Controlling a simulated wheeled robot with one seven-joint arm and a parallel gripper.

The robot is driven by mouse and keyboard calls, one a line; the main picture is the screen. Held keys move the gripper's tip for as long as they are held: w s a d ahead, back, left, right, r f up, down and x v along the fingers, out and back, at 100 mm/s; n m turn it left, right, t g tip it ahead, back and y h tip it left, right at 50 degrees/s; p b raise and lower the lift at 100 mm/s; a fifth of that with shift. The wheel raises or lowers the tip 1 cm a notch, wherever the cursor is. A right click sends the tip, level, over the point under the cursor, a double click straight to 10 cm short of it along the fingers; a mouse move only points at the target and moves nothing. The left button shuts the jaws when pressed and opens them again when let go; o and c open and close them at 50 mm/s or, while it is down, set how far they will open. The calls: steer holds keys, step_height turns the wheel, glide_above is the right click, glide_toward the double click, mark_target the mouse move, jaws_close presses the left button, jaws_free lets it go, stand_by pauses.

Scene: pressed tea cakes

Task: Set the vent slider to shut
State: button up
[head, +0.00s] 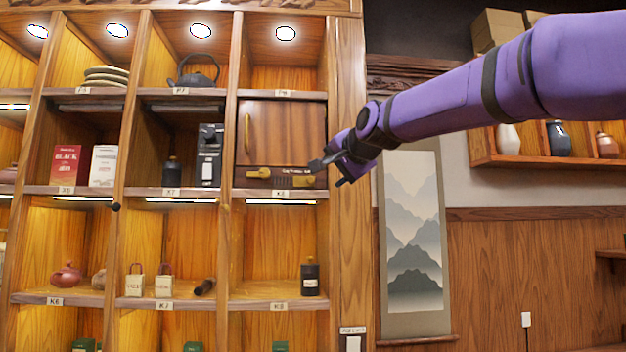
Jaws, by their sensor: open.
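The vent slider (258,173) is a brass-coloured piece at the left of a strip below a closed wooden cabinet door (285,130). A dark slotted vent (293,183) sits to its right, with small lettering above it that I cannot read. I cannot tell the slider's setting. My gripper (328,174) is open, its dark fingers pointing left near the right end of the strip. It appears apart from the slider, with nothing between the fingers. The fingers partly cover the strip's right end and the shelf post.
The wooden shelf post (348,240) stands just right of the vent compartment. A vertical brass door handle (247,132) sticks out above the slider. A dark canister (309,279) stands on the shelf below. A black-and-white box (208,155) stands in the compartment to the left.

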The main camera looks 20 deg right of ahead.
mark_target(312, 179)
steer(key=shift+m+t, duration=0.4)
steer(key=r+x, duration=0.1)
steer(key=x, duration=0.7)
steer(key=r+x, duration=0.1)
steer(key=x, duration=0.3)
steer(key=shift+w+r, duration=0.35)
steer(key=shift+w, duration=0.05)
jaws_close()
